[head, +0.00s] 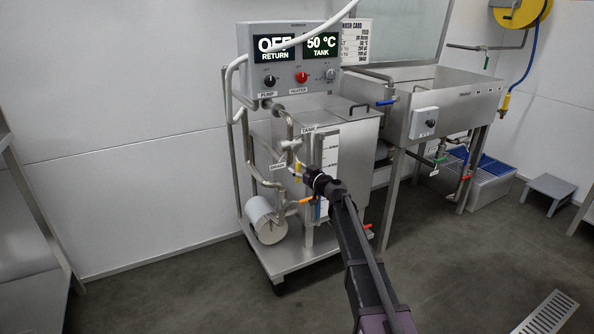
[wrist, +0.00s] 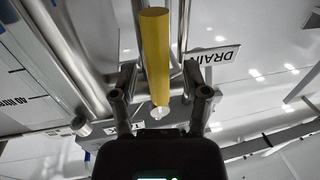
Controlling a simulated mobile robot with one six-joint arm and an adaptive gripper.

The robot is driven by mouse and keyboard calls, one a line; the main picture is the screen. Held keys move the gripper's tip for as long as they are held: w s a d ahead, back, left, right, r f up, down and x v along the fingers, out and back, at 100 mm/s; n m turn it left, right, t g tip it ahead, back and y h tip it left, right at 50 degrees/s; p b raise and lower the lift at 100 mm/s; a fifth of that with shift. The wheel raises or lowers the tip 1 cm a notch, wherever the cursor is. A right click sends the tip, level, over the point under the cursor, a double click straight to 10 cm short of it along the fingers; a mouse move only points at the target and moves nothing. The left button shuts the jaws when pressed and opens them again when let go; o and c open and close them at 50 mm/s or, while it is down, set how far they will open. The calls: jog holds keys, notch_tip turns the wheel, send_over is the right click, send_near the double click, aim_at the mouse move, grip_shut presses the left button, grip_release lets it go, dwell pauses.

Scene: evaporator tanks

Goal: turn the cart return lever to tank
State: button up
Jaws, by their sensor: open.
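The cart return lever has a yellow handle (wrist: 155,45), seen large in the wrist view. It runs from the top of that view down between my two fingers. In the head view a small bit of the yellow handle (head: 298,171) shows at the front of the cart's tank. My gripper (wrist: 158,82) is open, with one finger on each side of the handle. I cannot tell whether a finger touches it. A DRAIN sign (wrist: 212,55) is beside the lever, and a TANK sign (head: 309,130) is above it in the head view. My arm hides part of the valve.
The steel cart tank (head: 350,130) has a control box (head: 290,60) above it reading OFF RETURN and 50 °C TANK. An orange lever (head: 300,201) sits below my gripper, near a round pump (head: 266,220). A hose arches over the box. Floor to the left is clear.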

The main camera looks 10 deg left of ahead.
grip_shut()
jog(key=shift+a, duration=0.2)
jog(key=shift+d, duration=0.15)
dwell(0.4)
